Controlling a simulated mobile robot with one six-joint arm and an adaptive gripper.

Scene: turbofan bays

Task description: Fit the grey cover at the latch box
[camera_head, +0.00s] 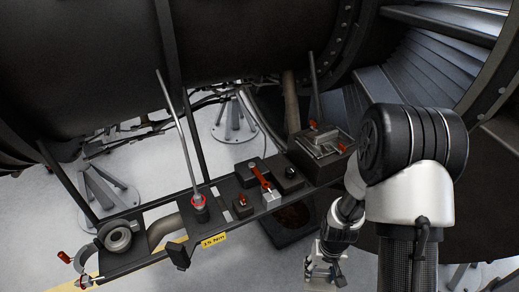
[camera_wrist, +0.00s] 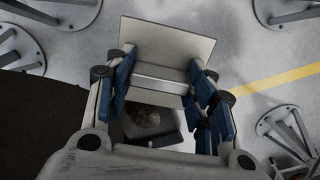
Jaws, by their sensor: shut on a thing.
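My gripper (camera_wrist: 160,78) is shut on the grey cover (camera_wrist: 166,40), a flat pale plate with a raised block held between the blue-padded fingers. In the head view my gripper (camera_head: 324,274) hangs low at the bottom, right of the rail and below its level. The cover is small and hard to make out there. A dark box with a grey metal top and red handles (camera_head: 322,150) sits at the rail's right end and looks like the latch box, though I cannot be sure. My gripper is apart from it.
The rail carries a red lever (camera_head: 261,178), small dark blocks, an upright rod (camera_head: 182,130) and a round collar (camera_head: 118,238). A dark open tray (camera_head: 290,228) lies below the rail; it also shows in the wrist view (camera_wrist: 150,128). Engine casing hangs above. Metal stands (camera_head: 234,122) are on the floor.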

